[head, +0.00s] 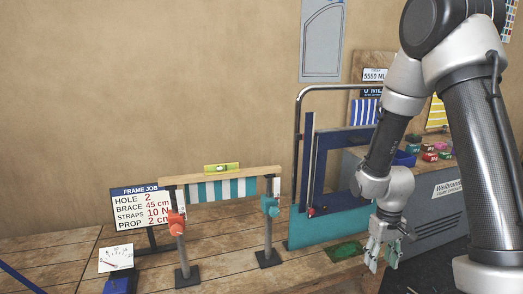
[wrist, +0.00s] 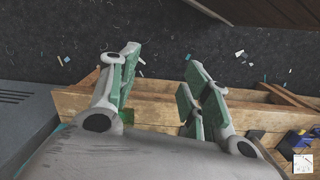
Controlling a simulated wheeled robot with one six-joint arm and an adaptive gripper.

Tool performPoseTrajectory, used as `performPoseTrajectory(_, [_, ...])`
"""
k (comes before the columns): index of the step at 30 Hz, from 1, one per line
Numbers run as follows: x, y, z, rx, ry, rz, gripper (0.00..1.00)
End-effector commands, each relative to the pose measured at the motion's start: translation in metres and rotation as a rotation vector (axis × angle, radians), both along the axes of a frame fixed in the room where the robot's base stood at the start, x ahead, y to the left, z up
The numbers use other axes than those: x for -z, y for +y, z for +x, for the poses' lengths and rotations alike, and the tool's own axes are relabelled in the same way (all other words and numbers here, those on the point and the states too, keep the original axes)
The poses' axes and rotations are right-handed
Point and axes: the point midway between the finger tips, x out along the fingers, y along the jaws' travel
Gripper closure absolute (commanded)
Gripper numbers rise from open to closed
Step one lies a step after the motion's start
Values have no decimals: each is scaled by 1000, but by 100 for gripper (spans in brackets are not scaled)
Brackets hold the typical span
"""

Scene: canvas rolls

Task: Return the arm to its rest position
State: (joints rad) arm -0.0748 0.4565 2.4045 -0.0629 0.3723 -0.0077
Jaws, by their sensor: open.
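My arm (head: 385,140) reaches down from the upper right of the head view. My gripper (head: 382,256) hangs at its end, fingers pointing down, at the right edge of the wooden platform. In the wrist view my gripper (wrist: 160,88) shows its two green-padded fingers spread apart with nothing between them. Below and between the fingers in that view are a wooden edge (wrist: 155,105) and dark floor (wrist: 215,55) with scattered scraps.
A level (head: 222,167) lies on top. A blue frame (head: 340,165) stands behind my gripper. A grey cabinet (head: 438,200) is at the right. A sign (head: 140,207) stands left.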

Motion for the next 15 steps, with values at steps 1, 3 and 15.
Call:
performPoseTrajectory(1, [-30, -3, -11, 15, 10, -3, 52])
performPoseTrajectory(3, [-67, -6, -32, 37, 36, -7, 52])
performPoseTrajectory(15, [-222, -15, -132, 115, -111, 25, 52])
